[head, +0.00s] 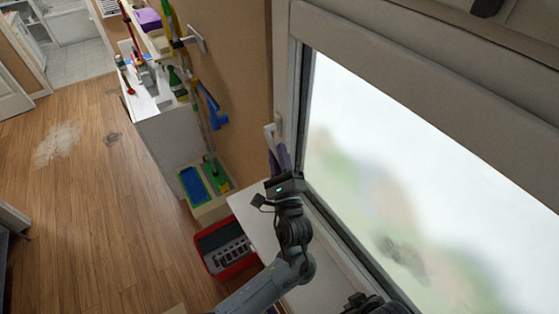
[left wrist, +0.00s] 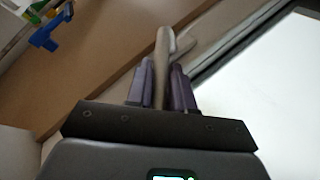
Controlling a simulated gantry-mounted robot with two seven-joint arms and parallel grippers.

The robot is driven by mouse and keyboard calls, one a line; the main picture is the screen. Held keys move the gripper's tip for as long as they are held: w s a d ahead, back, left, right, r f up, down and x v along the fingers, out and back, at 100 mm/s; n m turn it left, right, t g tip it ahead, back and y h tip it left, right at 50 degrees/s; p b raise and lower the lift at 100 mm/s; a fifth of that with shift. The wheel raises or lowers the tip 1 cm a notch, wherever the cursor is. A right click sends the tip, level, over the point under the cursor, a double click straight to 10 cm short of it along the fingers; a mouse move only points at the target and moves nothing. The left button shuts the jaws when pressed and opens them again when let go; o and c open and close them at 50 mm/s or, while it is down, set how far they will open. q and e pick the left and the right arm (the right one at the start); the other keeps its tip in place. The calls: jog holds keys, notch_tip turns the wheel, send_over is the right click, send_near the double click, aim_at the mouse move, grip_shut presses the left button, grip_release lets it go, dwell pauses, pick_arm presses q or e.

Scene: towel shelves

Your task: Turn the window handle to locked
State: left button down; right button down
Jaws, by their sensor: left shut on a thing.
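The window handle (head: 270,133) is a pale lever on the left side of the window frame (head: 285,70), in the middle of the head view. In the left wrist view the handle (left wrist: 162,58) runs up from between the fingers to its mount on the frame. My left gripper (head: 278,157) is at the handle, its purple fingers on either side of it. In the left wrist view my left gripper (left wrist: 162,85) is shut on the handle's lever. The lever's lower end is hidden by the gripper.
A white surface (head: 252,220) lies below the window, with a red crate (head: 226,248) beside it. Left of the window are shelves with bottles, a blue-handled tool (head: 213,108) and a tray (head: 195,185). The wooden floor (head: 80,200) at left is mostly clear.

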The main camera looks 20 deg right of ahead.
dwell(0.4)
pick_arm(q)
jog(key=c, duration=1.1)
grip_release()
jog(key=shift+f, duration=0.1)
jog(key=shift+b+v, duration=0.75)
jog(key=shift+v, duration=4.65)
